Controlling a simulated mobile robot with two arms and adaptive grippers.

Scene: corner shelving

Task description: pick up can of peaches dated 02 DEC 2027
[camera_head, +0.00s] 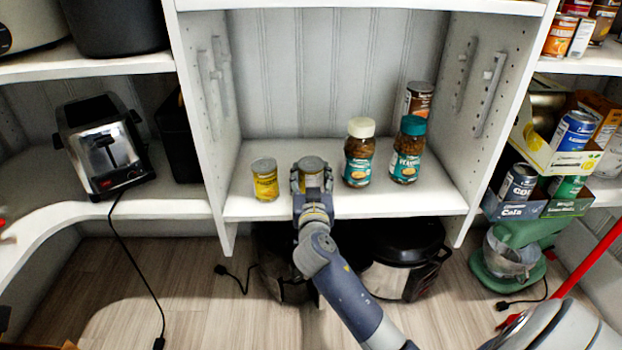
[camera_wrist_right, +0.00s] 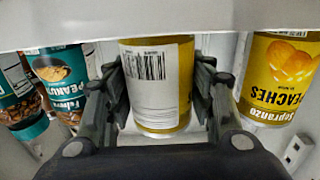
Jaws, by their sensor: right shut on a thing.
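My right gripper (camera_head: 312,186) is shut on a yellow can (camera_head: 311,164) at the front of the middle shelf. In the right wrist view the same can (camera_wrist_right: 160,88) sits between the two fingers, with a white barcode panel facing the camera. I cannot tell whether it touches the shelf. A second yellow can (camera_head: 264,180) stands upright just left of the gripper. In the wrist view this second can (camera_wrist_right: 282,78) appears upside down on the right and reads "Sopranzo Peaches". No date is legible on either can. My left gripper is not in view.
Two peanut jars, one with a cream lid (camera_head: 360,152) and one with a teal lid (camera_head: 408,150), stand right of the gripper. A brown can (camera_head: 418,98) stands behind them. The shelf's (camera_head: 246,214) side walls bound the space. The back left of the shelf is clear.

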